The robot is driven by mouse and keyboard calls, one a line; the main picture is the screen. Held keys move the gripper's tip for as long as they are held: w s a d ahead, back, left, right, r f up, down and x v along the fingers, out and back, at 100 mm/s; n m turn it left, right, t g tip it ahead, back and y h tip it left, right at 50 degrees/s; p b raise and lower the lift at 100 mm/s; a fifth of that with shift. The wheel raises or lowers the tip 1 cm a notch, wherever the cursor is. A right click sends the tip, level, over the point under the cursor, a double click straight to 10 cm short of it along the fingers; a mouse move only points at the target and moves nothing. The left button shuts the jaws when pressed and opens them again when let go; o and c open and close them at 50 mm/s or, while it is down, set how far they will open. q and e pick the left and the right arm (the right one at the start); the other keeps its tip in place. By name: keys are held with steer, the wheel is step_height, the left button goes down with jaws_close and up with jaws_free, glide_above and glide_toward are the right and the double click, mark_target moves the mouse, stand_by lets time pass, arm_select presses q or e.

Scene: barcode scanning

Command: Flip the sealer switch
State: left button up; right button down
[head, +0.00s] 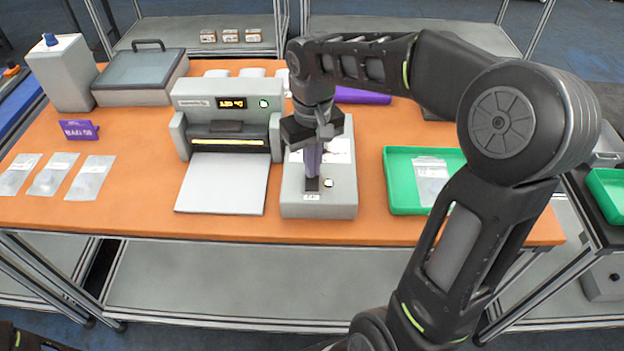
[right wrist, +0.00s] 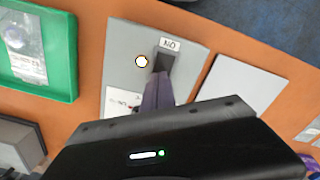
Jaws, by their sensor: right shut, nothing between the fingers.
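A grey control box (head: 340,205) stands at the middle of the table's front. It has a dark switch (head: 312,185), a small label and a round pale lit button (head: 328,183). My right gripper (head: 312,175) is shut and empty, pointing down at the switch. Its purple fingers cover part of the switch. The right wrist view shows the fingertips (right wrist: 161,78) at the edge of the dark switch (right wrist: 166,60); whether they touch I cannot tell. Left of the box stands a grey machine (head: 225,100) with a lit display and a pale plate in front. My left gripper is out of view.
A green tray (head: 395,200) with a clear bag (head: 431,185) lies right of the box. Several clear bags (head: 90,178) lie at the left. A purple sign (head: 78,130), a grey lidded case (head: 140,78) and a tall grey container (head: 62,75) stand at the left.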

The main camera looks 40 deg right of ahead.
steer(key=shift+f, duration=0.3)
steer(key=shift+r, duration=0.15)
step_height(320, 180, up, 7)
steer(key=p, duration=0.5)
stand_by(0.7)
